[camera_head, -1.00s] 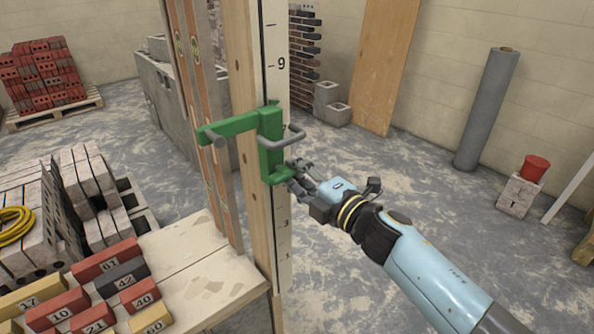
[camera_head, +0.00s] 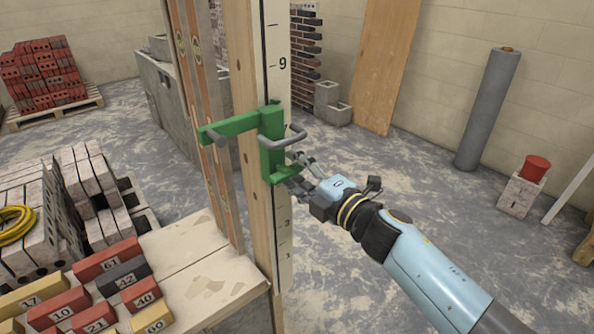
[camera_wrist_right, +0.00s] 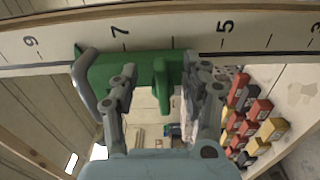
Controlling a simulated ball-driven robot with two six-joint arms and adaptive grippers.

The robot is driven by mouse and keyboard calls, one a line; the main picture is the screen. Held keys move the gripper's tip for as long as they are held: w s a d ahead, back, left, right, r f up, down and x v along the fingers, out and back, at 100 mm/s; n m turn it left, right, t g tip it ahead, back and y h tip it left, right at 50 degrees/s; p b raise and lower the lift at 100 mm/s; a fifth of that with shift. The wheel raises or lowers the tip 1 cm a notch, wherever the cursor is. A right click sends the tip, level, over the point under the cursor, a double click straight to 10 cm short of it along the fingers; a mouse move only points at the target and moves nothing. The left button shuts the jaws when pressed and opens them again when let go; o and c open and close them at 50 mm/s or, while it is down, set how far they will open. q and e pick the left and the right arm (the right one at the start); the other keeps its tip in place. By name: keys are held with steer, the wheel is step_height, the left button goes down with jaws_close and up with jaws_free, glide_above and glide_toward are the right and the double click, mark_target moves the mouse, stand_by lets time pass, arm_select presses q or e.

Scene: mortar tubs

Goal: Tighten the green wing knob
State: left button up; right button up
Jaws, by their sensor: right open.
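A green clamp (camera_head: 270,146) with a bent grey handle (camera_head: 283,140) sits on the upright wooden post with the numbered scale. In the right wrist view the green wing knob (camera_wrist_right: 162,86) stands out from the green clamp body, its wing running up and down the picture. In the head view the knob is hard to separate from the clamp's lower end and my fingers. My right gripper (camera_head: 299,174) is open at the clamp. In the right wrist view, its fingers (camera_wrist_right: 165,76) stand on either side of the knob, with visible gaps. My left gripper is not in view.
The numbered scale (camera_head: 278,65) runs along the wooden post (camera_head: 246,90). Numbered bricks (camera_head: 108,257) lie on a board at the lower left, with stacked blocks behind.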

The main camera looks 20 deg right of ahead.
steer(key=shift+s+f, duration=0.1)
steer(key=shift+s+d, duration=0.15)
steer(key=shift+s, duration=0.1)
steer(key=v, duration=1.1)
steer(key=shift+s, duration=0.15)
